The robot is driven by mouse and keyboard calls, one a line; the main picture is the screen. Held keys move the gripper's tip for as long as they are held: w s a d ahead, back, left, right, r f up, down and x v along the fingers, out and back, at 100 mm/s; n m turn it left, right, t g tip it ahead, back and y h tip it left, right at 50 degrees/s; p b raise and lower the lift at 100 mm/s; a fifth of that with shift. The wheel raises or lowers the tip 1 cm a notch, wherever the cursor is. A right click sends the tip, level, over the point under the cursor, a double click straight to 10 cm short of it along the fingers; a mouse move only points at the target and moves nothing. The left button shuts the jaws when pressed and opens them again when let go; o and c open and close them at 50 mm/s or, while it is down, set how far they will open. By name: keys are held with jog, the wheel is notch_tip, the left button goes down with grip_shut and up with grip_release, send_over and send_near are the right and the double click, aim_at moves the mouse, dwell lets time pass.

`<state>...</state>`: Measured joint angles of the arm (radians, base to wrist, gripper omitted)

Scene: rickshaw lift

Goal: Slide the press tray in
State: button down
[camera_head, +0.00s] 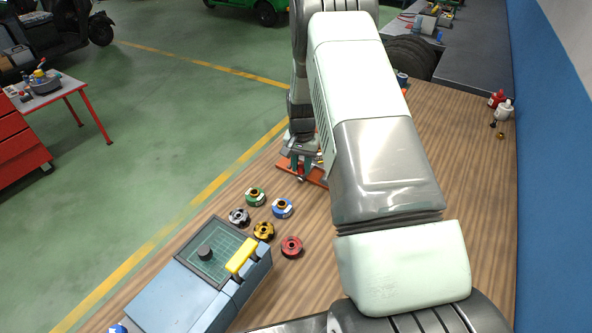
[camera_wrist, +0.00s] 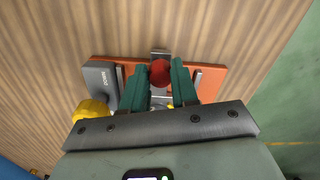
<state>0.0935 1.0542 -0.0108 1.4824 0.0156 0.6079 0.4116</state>
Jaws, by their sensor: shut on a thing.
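My gripper (camera_wrist: 160,78) is shut on a round red knob (camera_wrist: 160,72), with one green finger on each side of it. The knob sits at the middle of a low orange base (camera_wrist: 212,78) with metal strips and a grey block (camera_wrist: 102,80) at its left end. A metal piece (camera_wrist: 159,54) shows just past the knob and may be the press tray; the fingers hide most of it. In the head view, my gripper (camera_head: 300,168) is low at the table's left edge over the orange base (camera_head: 313,175), largely hidden by my arm.
A blue-grey box (camera_head: 183,290) with a green grid top and yellow handle (camera_head: 242,256) stands at the front left. Several coloured round parts (camera_head: 264,231) lie between it and the base. Bottles (camera_head: 503,110) stand far right. The table's right side (camera_head: 470,170) is clear.

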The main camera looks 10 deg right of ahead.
jog(key=w+d, duration=0.7)
jog(key=shift+w+d, duration=0.35)
jog(key=shift+w, duration=0.05)
jog(key=c, duration=0.9)
grip_release()
jog(key=shift+o, duration=0.2)
jog(key=shift+s, duration=0.1)
notch_tip(320, 180, up, 11)
jog(key=shift+f, duration=0.1)
